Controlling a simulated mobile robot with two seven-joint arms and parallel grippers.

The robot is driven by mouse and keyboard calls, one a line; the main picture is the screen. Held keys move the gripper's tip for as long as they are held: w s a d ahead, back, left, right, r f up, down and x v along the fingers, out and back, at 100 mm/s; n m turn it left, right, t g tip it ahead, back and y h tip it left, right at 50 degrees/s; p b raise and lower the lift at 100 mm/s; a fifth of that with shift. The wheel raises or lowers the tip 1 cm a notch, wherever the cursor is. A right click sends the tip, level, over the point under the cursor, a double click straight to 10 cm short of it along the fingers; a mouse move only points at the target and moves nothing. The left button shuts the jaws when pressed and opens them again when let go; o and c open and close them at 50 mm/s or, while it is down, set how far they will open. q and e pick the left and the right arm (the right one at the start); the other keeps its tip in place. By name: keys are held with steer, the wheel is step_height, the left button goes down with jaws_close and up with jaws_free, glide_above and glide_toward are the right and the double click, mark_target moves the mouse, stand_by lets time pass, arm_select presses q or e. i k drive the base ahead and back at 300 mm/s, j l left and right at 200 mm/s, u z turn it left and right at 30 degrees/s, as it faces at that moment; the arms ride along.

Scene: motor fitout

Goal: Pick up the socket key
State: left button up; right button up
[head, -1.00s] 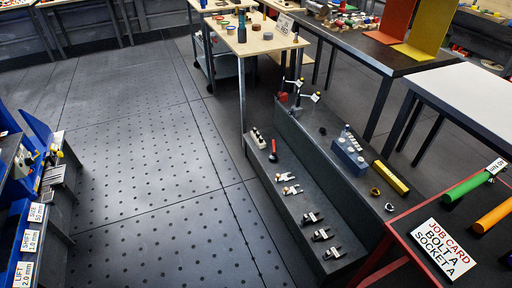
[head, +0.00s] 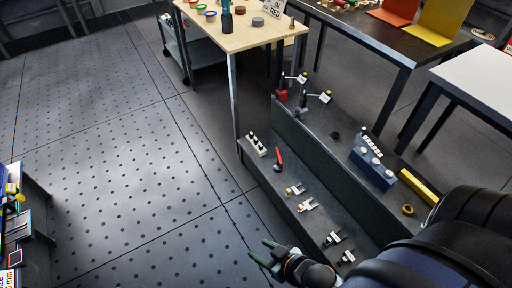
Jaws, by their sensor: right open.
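A small tool with a red handle and a dark end (head: 279,160) lies on the lower step of the dark grey stepped bench. It may be the socket key, but it is too small to be sure. My right gripper (head: 263,252) is at the bottom middle, in front of the bench's lower step. Its greenish fingers are apart with nothing between them. The red-handled tool is up the picture from it, well apart. My left gripper is not in view.
The lower step of the bench (head: 262,179) also carries a white-topped block (head: 256,144) and several small metal clamps (head: 307,205). The upper step holds a blue block (head: 372,170) and a yellow bar (head: 418,186). Open floor (head: 110,165) lies left.

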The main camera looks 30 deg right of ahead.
mark_target(277, 166)
steer(key=i+j+z, duration=0.1)
steer(key=i, duration=1.3)
steer(key=i+z, duration=0.35)
steer(key=i+j+z, duration=0.15)
steer(key=z, duration=0.2)
steer(key=i+j+z, duration=0.35)
steer(key=i+z, duration=0.15)
steer(key=z, duration=0.25)
steer(key=i+j+z, duration=0.15)
steer(key=z, duration=0.3)
steer(key=i+j+z, duration=0.1)
steer(key=z, duration=0.3)
